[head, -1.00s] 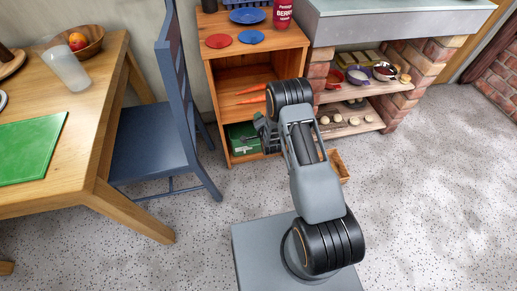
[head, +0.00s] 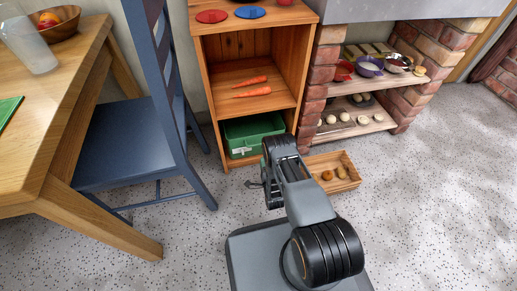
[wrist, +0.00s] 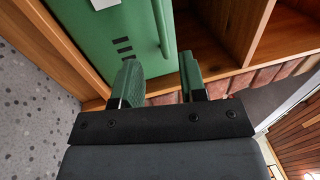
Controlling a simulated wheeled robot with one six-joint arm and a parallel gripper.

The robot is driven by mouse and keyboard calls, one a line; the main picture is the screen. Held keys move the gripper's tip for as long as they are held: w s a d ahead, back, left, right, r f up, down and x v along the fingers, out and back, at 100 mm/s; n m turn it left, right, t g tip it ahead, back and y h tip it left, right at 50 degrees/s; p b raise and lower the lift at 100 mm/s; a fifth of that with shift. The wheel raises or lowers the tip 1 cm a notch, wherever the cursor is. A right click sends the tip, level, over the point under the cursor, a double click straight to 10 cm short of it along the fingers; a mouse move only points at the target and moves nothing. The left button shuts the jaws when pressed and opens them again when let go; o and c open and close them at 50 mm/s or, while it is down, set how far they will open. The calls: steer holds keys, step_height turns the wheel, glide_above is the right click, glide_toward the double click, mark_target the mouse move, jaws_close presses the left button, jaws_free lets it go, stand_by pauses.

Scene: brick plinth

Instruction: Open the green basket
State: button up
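The green basket (head: 252,134) sits in the bottom compartment of the wooden shelf unit (head: 203,70). In the wrist view the green basket (wrist: 148,50) fills the upper left, with a white label, dark slots and a long raised green bar. I cannot tell from these views whether it is open. My gripper (head: 254,185) is low, in front of the shelf unit. In the wrist view its two green-padded fingers (wrist: 160,82) are apart with nothing held between them. They point toward the basket, and I see no clear contact.
A wooden tray with potatoes (head: 334,178) lies on the floor right of my arm. Carrots (head: 252,89) lie on the shelf above the basket. A blue chair (head: 130,140) and wooden table (head: 60,120) stand left. Brick-sided shelves (head: 350,110) stand right. Speckled floor is clear in front.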

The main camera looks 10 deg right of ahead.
mark_target(259, 144)
steer(key=w+b, duration=0.1)
steer(key=w, duration=0.2)
steer(key=w+r+b, duration=0.1)
steer(key=w, duration=0.2)
steer(key=w+r+b, duration=0.1)
steer(key=w, duration=0.2)
steer(key=shift+w, duration=0.4)
steer(key=shift+c, duration=0.4)
jaws_close()
